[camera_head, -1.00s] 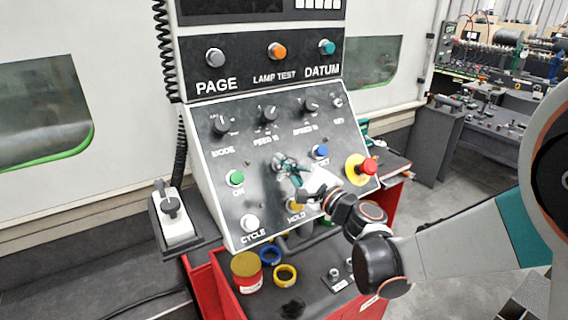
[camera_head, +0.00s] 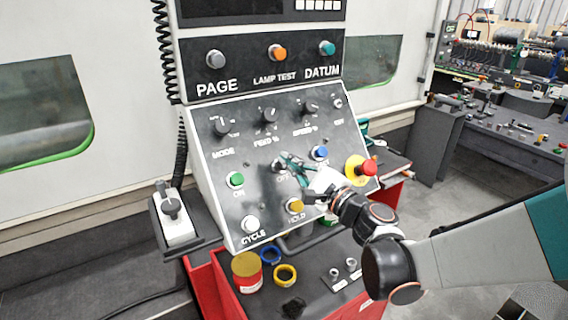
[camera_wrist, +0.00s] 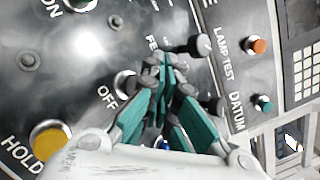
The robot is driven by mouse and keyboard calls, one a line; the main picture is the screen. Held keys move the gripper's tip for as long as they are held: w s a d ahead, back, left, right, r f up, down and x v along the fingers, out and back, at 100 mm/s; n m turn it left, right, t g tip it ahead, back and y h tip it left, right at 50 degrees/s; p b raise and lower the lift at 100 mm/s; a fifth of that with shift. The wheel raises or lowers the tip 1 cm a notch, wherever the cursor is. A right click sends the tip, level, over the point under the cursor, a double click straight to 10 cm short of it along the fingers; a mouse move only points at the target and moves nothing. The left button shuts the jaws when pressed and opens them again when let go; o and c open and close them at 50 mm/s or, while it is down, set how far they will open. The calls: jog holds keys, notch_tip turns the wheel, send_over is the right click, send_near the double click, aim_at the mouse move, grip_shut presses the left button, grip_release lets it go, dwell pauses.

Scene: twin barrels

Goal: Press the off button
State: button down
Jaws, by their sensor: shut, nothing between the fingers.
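In the head view the off button (camera_head: 278,167) sits between the green ON button (camera_head: 235,179) and the blue button (camera_head: 320,152), beside my fingers. My gripper (camera_head: 287,157) is shut and empty, over the control panel just up and right of the off button. In the wrist view the green fingertips of my gripper (camera_wrist: 166,62) lie to the right of the button. I cannot tell whether they touch the panel.
A yellow HOLD button (camera_head: 295,206) and a white CYCLE button (camera_head: 250,223) are lower on the panel. A red mushroom button (camera_head: 368,167) is at the right. Black knobs (camera_head: 268,115) line the upper part. A red cart (camera_head: 205,285) with tape rolls stands below.

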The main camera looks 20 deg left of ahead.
jog(key=shift+s+d+r+p, duration=0.5)
jog(key=shift+s+d+r, duration=0.5)
jog(key=shift+d+r, duration=0.15)
